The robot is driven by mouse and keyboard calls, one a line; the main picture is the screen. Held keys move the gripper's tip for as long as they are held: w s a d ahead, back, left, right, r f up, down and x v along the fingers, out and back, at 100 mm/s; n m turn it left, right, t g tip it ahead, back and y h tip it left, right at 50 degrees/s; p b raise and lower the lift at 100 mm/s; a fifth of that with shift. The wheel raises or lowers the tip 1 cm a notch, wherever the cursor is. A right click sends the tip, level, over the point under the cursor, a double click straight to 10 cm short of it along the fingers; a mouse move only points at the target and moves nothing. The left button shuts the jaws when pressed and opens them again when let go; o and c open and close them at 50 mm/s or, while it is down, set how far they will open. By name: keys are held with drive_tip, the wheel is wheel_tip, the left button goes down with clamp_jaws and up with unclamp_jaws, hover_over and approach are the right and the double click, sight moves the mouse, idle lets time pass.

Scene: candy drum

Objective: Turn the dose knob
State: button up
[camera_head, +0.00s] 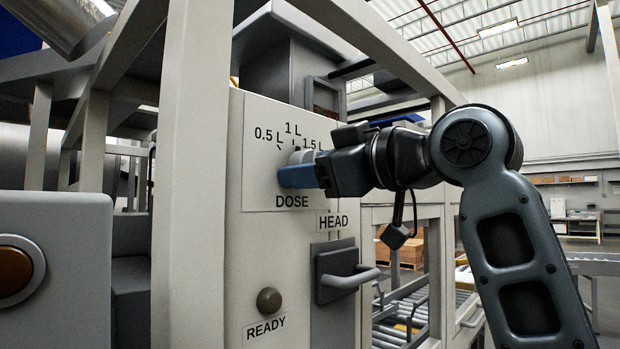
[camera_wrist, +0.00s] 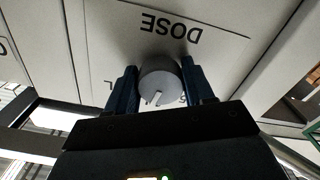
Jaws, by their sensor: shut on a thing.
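The dose knob (camera_wrist: 160,86) is a round grey dial with a pale pointer line on its face, seen in the wrist view. It sits on a pale label plate marked DOSE, 0.5 L, 1 L and 1.5 L. My gripper (camera_wrist: 160,92) has one dark blue finger on each side of the knob and is shut on it. In the head view my gripper (camera_head: 290,173) covers most of the knob (camera_head: 301,156), and only its upper edge shows. The wrist view is upside down relative to the label. Which mark the pointer faces is hard to tell.
Below the plate are a HEAD label, a dark bracket with a grey handle (camera_head: 348,279), and a round brown READY button (camera_head: 269,300). A pale upright post (camera_head: 199,180) stands left of the panel. A grey box with an orange button (camera_head: 14,271) is at the far left.

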drive_tip(key=shift+n+b, duration=0.3)
drive_tip(key=shift+n, duration=0.4)
drive_tip(key=o, duration=1)
drive_tip(key=b+v, duration=0.1)
drive_tip(key=v, duration=0.6)
drive_tip(key=shift+s+d, duration=0.25)
drive_tip(key=shift+d, duration=0.1)
